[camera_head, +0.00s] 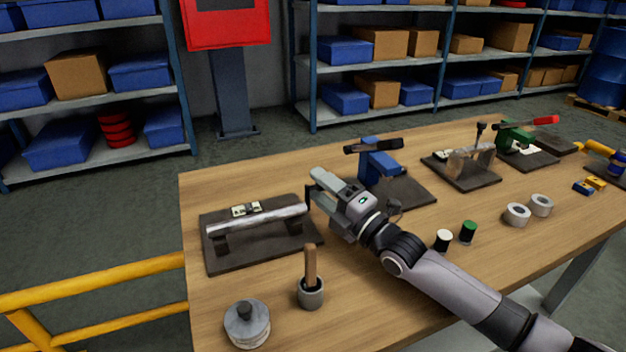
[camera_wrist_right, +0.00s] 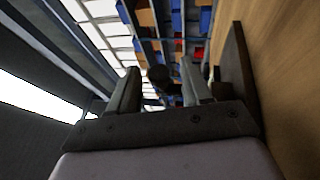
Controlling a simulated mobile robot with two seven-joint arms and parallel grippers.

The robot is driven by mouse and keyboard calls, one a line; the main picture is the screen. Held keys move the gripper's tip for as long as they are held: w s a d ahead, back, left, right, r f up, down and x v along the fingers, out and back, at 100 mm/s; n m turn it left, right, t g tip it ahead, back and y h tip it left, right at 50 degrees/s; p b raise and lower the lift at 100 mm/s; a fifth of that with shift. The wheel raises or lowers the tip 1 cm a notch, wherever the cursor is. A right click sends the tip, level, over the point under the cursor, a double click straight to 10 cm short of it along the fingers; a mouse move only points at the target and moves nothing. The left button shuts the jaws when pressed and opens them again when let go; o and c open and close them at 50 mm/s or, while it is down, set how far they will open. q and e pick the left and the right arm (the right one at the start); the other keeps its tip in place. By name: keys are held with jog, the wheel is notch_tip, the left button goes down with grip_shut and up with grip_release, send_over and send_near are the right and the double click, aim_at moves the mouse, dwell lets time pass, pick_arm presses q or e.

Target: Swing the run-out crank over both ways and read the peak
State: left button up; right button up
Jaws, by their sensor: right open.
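A pale shaft (camera_head: 262,220) lies across two dark supports on a dark base plate (camera_head: 235,262) at the table's left. A small light-faced gauge or card (camera_head: 246,209) sits behind it; its reading is too small to tell. My right gripper (camera_head: 318,187) is open at the shaft's right end. The crank there cannot be made out clearly behind the gripper. In the right wrist view my two fingers (camera_wrist_right: 158,88) stand apart, with a dark round knob (camera_wrist_right: 158,74) showing between them; I cannot tell whether it touches either finger. My left gripper is not in view.
A blue fixture with a dark bar (camera_head: 375,160) stands just behind my right gripper. A cup with a wooden handle (camera_head: 311,290) and a round metal weight (camera_head: 247,325) stand in front. More fixtures and rolls (camera_head: 517,214) lie right. A yellow rail (camera_head: 90,268) runs left.

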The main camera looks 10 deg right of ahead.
jog(key=shift+x, duration=1.25)
grip_shut()
jog(key=shift+w+a+f+m+g+h+p, duration=0.15)
jog(key=shift+w+m+g+h+p, duration=0.3)
jog(key=shift+g+p, duration=0.55)
jog(key=shift+w+d+f+m+g+h+p, duration=0.2)
jog(key=shift+g+h+p, duration=0.3)
jog(key=shift+p, duration=0.95)
jog(key=shift+w+a+f+m+g+h+p, duration=0.15)
jog(key=shift+w+m+g+h+p, duration=0.4)
jog(key=shift+p, duration=0.65)
jog(key=shift+f+g, duration=0.2)
jog(key=shift+g, duration=0.45)
jog(key=shift+f, duration=0.15)
